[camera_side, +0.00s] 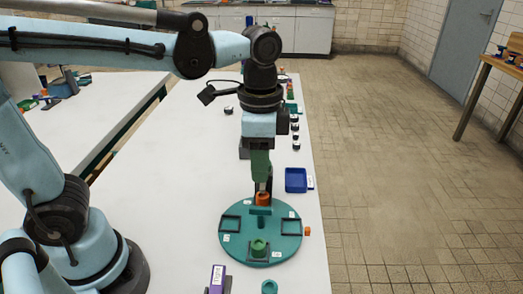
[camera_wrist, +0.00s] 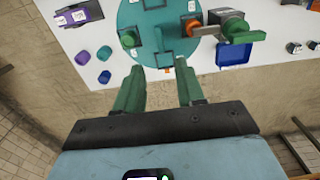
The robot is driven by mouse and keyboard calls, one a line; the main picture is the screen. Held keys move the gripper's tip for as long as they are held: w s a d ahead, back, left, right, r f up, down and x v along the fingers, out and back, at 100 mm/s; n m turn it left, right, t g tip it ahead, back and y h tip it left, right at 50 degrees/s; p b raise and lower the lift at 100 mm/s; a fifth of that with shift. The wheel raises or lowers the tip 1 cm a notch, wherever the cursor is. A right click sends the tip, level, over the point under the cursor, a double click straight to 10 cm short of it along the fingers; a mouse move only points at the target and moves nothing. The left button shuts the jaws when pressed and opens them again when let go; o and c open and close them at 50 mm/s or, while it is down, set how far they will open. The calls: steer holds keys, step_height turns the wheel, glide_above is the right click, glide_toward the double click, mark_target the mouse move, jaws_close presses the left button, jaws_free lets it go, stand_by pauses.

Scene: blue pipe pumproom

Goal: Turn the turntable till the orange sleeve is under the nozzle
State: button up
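The round green turntable (camera_side: 232,240) lies flat near the table's right edge; it also shows in the wrist view (camera_wrist: 150,14). The orange sleeve (camera_side: 263,199) stands on its far side; in the wrist view it is at the disc's right (camera_wrist: 190,27). A green sleeve (camera_side: 258,247) sits on the near side. A grey stand with a green arm (camera_wrist: 235,28), apparently the nozzle's, is right beside the orange sleeve; I cannot tell whether they line up. My gripper (camera_wrist: 160,73) is open and empty, its fingers apart by the disc's rim; the side view (camera_side: 262,182) partly hides the stand.
A small orange block (camera_side: 307,231) is at the disc's right rim. A blue tray (camera_side: 296,180) stands beyond it by the table edge. A purple holder (camera_side: 217,278) and a green cup (camera_side: 269,287) are in front. The table left of the disc is clear.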

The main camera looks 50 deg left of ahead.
steer(key=shift+r, duration=0.75)
steer(key=s+a+f+n+t, duration=0.1)
steer(key=a+f+n+t, duration=0.3)
steer(key=a+n+t, duration=0.3)
steer(key=shift+s+a+f+n, duration=0.2)
steer(key=shift+a+f+n, duration=0.1)
steer(key=shift+a+n, duration=0.75)
